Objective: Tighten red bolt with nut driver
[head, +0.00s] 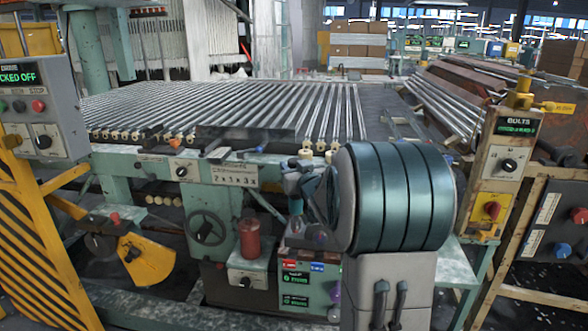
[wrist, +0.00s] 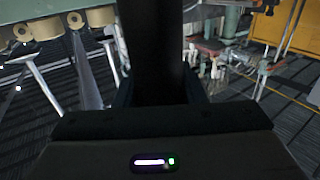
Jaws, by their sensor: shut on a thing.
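In the wrist view my gripper (wrist: 158,92) is shut on a dark, thick upright shaft (wrist: 153,40), which looks like the nut driver; its far end runs out of the top of the picture. In the head view my arm's large teal and grey joint covers much of the middle, and the gripper cannot be made out clearly there. A panel marked BOLTS (head: 517,125) stands at the right, with a red knob (head: 492,209) low on its yellow face. I cannot pick out a red bolt with certainty in either view.
A red cylinder (head: 249,240) stands at the front, right of a handwheel (head: 206,227). A control box (head: 40,110) and striped guard (head: 35,250) stand at left.

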